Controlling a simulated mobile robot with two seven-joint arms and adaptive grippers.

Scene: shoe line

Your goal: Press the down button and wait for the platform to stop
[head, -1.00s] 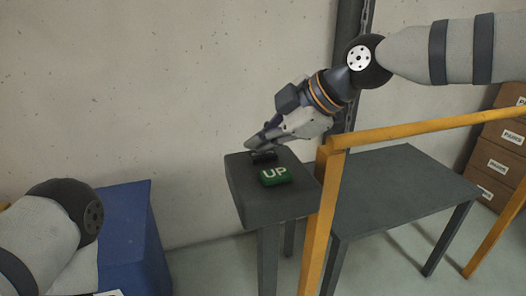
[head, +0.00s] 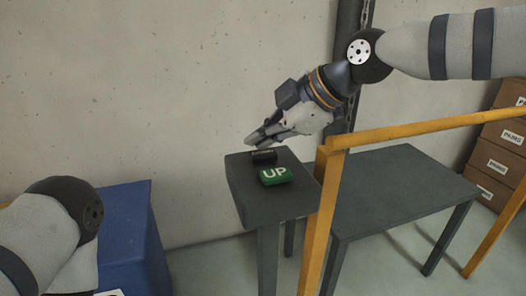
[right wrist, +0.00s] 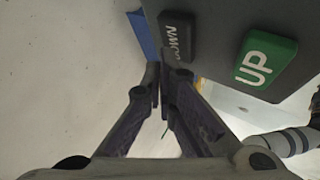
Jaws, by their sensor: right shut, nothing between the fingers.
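The black down button (head: 264,156) sits on a grey pedestal (head: 246,195), behind the green UP button (head: 276,176). My right gripper (head: 250,142) is shut and empty, with its fingertips just above and behind the black button, apart from it. In the right wrist view the shut fingertips (right wrist: 160,70) are beside the black button (right wrist: 178,38), whose white lettering reads upside down. The green button (right wrist: 265,62) is to its right. The platform is a dark grey table-like surface (head: 400,190) behind the yellow rail, as far as I can tell. My left gripper is out of view.
A yellow railing (head: 430,128) runs in front of the grey table-like surface. Cardboard boxes (head: 500,160) are stacked at the far right. A blue box (head: 130,235) stands at the lower left. A concrete wall is close behind the pedestal.

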